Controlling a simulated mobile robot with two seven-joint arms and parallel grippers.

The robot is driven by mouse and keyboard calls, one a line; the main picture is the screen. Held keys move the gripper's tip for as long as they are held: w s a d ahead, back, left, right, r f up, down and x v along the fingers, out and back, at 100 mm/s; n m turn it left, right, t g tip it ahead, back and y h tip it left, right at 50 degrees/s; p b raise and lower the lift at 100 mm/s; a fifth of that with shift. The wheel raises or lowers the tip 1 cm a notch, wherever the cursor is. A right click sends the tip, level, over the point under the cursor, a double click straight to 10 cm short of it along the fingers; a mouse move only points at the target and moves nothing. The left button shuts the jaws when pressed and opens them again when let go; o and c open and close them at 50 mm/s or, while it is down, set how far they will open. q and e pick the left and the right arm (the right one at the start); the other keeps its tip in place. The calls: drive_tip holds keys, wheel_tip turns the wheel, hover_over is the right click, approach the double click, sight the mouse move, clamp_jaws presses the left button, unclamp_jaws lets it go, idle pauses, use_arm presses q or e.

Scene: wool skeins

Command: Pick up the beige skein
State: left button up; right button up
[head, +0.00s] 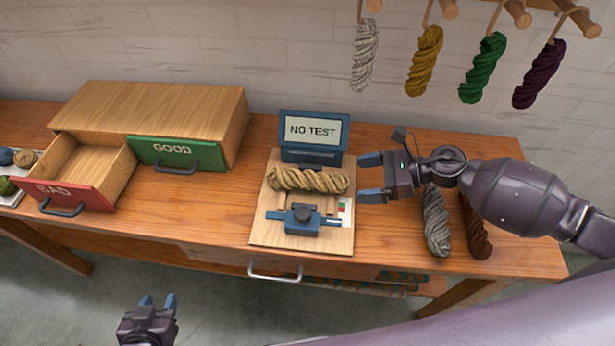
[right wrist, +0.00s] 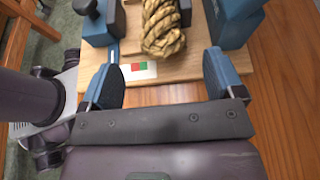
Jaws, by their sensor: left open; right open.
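The beige skein (head: 308,181) lies across the wooden testing board (head: 262,236), in front of a small screen reading "NO TEST" (head: 313,130). In the right wrist view the end of the beige skein (right wrist: 163,32) shows beyond the fingers. My right gripper (head: 371,177) is open and empty, just right of the skein's right end and apart from it. Its two blue fingers also show in the right wrist view (right wrist: 172,80). My left gripper (head: 158,301) is open and empty, low in front of the table.
A blue clamp (head: 302,220) sits on the board before the skein. Grey (head: 436,222) and brown (head: 477,230) skeins lie right, under my right arm. The red BAD drawer (head: 70,195) is open; the green GOOD drawer (head: 177,153) is shut. Several skeins hang above, including a yellow one (head: 424,60).

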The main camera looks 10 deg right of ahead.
sight(341, 178)
drive_tip(key=shift+x, duration=1)
drive_tip(key=shift+w+a, duration=0.15)
drive_tip(key=shift+a, duration=0.15)
drive_tip(key=x, duration=0.3)
drive_tip(key=shift+w+a+p, duration=0.2)
drive_tip(key=shift+a+p, duration=0.05)
drive_tip(key=shift+p, duration=0.1)
drive_tip(key=shift+w+a+f, duration=0.1)
drive_tip(key=shift+a+f, duration=0.2)
drive_tip(key=shift+a, duration=0.1)
use_arm(q)
drive_tip(key=shift+r, duration=0.5)
drive_tip(key=shift+w, duration=0.1)
use_arm(e)
drive_tip(key=shift+c, duration=0.4)
drive_tip(key=c, duration=1)
drive_tip(key=shift+r, duration=0.15)
